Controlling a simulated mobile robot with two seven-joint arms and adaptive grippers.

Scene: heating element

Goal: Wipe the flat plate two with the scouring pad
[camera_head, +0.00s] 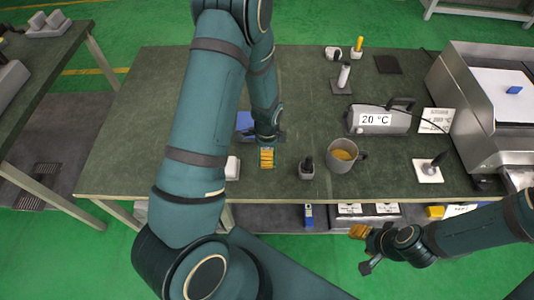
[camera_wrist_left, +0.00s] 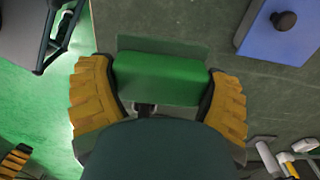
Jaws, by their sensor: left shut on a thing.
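My left gripper (camera_head: 266,158) is low over the front part of the dark green table (camera_head: 130,130); it also shows in the left wrist view (camera_wrist_left: 158,82). It is shut on a green scouring pad (camera_wrist_left: 155,76), which lies between its two yellow fingers. In the head view the pad is hidden behind the gripper. A blue plate with a dark knob (camera_wrist_left: 281,31) shows in the wrist view, apart from the pad; its blue part (camera_head: 244,122) is partly covered by my arm in the head view. I cannot tell which plate is plate two. My right gripper (camera_head: 362,246) is beyond the table's front edge.
A grey mug (camera_head: 341,156), a small dark-handled item (camera_head: 307,166) and a white plate with a dark handle (camera_head: 428,173) stand to the right. The table's left part is clear.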

